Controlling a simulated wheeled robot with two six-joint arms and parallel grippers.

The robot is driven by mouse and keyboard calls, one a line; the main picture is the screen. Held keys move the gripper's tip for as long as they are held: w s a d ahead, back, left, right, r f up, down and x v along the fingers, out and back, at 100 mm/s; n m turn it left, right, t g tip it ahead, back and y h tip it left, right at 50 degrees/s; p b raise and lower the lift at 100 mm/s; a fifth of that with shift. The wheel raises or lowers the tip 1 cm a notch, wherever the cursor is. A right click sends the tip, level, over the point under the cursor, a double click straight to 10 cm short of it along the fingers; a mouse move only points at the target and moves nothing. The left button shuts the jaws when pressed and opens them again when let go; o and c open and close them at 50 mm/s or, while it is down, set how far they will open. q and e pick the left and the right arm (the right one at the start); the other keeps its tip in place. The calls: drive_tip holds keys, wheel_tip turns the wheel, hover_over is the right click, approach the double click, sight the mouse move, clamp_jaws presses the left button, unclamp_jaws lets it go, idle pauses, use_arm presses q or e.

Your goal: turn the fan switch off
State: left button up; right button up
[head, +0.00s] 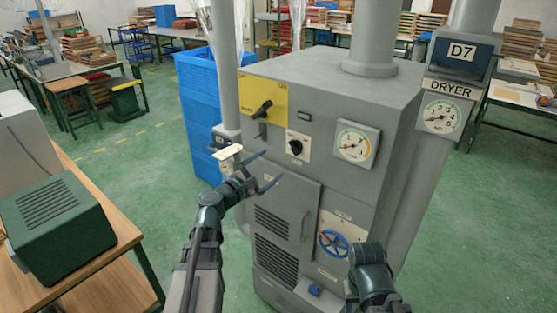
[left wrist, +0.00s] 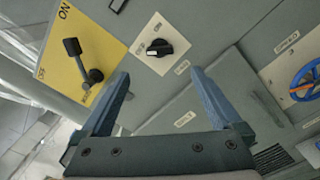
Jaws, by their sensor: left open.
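A black rotary knob (head: 295,147) sits on a small white plate on the grey dryer's front (head: 325,115); it also shows in the left wrist view (left wrist: 158,48). A black lever switch (head: 262,110) stands on a yellow plate to its upper left; it also shows in the left wrist view (left wrist: 83,62). The small labels are too blurred to tell which one is the fan switch. My left gripper (head: 271,167) is open and empty, below and left of the knob. In the left wrist view its fingertips (left wrist: 158,73) lie just below the knob, apparently apart from it.
A round gauge (head: 357,144) is right of the knob. A blue handwheel (head: 333,243) is lower on the front, near my right arm. A pipe (head: 224,70) and blue crates (head: 200,110) stand left. A bench with a green box (head: 58,225) is at lower left.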

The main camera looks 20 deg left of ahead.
use_arm(q)
drive_tip(key=shift+v, duration=1.1)
drive_tip(key=s+d+f+m+g+h, duration=0.1)
drive_tip(key=s+d+f+m+g, duration=0.4)
drive_tip(key=d+f+m+g, duration=0.6)
drive_tip(key=s+f+m+g+y, duration=0.5)
drive_tip(key=s+f+m+y, duration=0.2)
drive_tip(key=s+f+m, duration=0.45)
drive_tip(key=s+d+f+m+g+y+b, duration=0.1)
drive_tip(key=s+d+f+m+b, duration=0.3)
drive_tip(key=d, duration=0.6)
drive_tip(key=shift+s+d+f+y+b, duration=0.35)
drive_tip(key=shift+s+f+b, duration=0.55)
drive_tip(key=shift+s+b, duration=0.3)
